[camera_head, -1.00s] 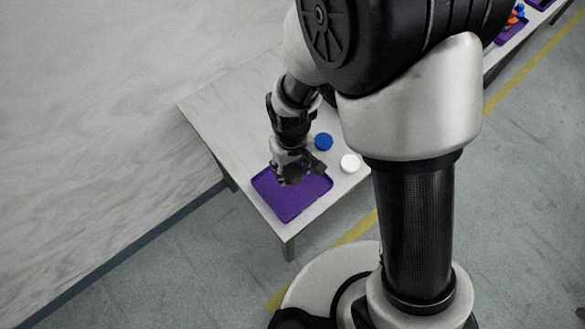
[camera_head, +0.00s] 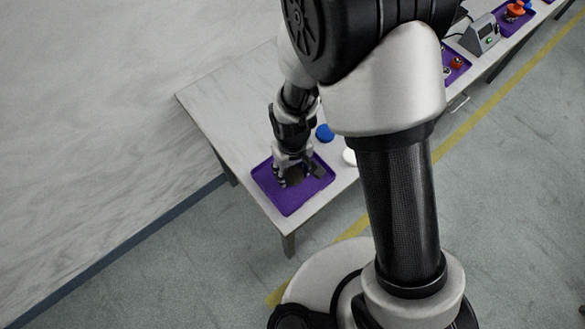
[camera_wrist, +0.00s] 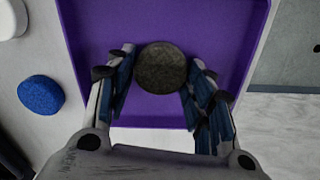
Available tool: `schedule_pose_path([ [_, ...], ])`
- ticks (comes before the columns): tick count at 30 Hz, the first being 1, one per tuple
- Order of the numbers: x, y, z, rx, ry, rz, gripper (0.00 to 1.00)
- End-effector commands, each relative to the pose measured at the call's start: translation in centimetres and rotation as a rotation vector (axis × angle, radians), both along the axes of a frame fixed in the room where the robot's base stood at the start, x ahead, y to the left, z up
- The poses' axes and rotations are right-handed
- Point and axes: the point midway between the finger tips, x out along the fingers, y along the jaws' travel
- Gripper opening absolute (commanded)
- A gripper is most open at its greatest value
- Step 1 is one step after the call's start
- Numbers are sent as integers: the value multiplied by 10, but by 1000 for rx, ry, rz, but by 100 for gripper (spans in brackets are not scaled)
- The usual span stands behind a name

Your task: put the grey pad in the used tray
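The grey pad (camera_wrist: 161,67) is a dark, round, speckled disc. In the wrist view it sits between the two fingertips of my gripper (camera_wrist: 162,72), with a finger against each side. My gripper (camera_head: 297,177) is over the purple used tray (camera_head: 288,205), which also shows in the wrist view (camera_wrist: 225,30). The pad is inside the tray's outline, low over its floor or on it; I cannot tell which. In the head view the pad (camera_head: 294,179) is partly hidden by the fingers.
A blue pad (camera_head: 325,132) and a white pad (camera_head: 349,157) lie on the pale table (camera_head: 222,112) beside the tray. The wall is close on the left. Farther along the bench are another purple tray (camera_head: 458,72) and a grey device (camera_head: 480,36).

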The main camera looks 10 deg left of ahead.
Motion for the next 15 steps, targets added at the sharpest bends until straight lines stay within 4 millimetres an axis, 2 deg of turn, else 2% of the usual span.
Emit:
schedule_pose_path([
  [7,0,0,0,0,0,0,66],
  [15,0,0,1,0,0,0,66],
])
